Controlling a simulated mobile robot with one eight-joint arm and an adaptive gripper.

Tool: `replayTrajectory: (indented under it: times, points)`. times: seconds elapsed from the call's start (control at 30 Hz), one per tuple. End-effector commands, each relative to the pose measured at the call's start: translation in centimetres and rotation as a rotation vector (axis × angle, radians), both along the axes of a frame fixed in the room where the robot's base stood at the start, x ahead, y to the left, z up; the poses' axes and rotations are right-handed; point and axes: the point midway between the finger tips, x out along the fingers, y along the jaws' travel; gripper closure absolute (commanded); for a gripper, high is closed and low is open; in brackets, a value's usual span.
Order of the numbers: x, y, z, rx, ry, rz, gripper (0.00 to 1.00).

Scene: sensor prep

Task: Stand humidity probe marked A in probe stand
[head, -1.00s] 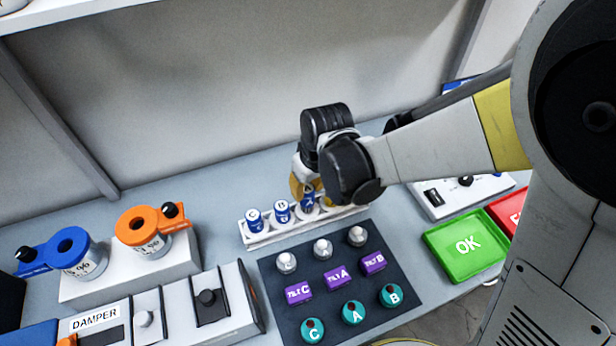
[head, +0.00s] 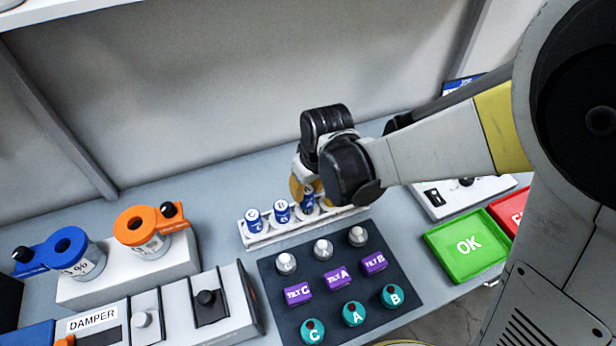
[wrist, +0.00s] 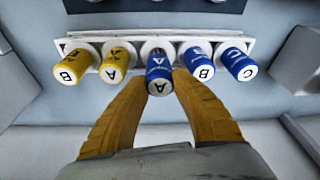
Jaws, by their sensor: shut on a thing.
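The blue probe marked A (wrist: 159,72) stands upright between the two yellow fingers of my gripper (wrist: 158,88), which is shut on it. It is at the middle of a white rack (wrist: 268,46) and sits nearer the wrist camera than its neighbours, so it appears slightly raised. Whether its lower end is clear of the rack is hidden. In the head view my gripper (head: 308,190) is over the rack (head: 262,239) and partly covers the probe. A yellow probe marked A (wrist: 114,68) stands beside it on the left in the wrist view. I cannot make out a separate probe stand.
Blue probes B (wrist: 200,66) and C (wrist: 238,66) and yellow B (wrist: 72,68) flank it closely. A dark mat (head: 270,272) with silver, purple and teal pieces lies in front.

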Motion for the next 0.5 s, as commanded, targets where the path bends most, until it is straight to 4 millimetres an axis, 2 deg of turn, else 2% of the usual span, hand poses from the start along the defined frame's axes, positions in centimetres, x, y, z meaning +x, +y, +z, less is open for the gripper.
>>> replayTrajectory:
  times: [0.5]
  points:
    - [0.00,0.00,-0.61,0.000,0.000,0.000,1.00]
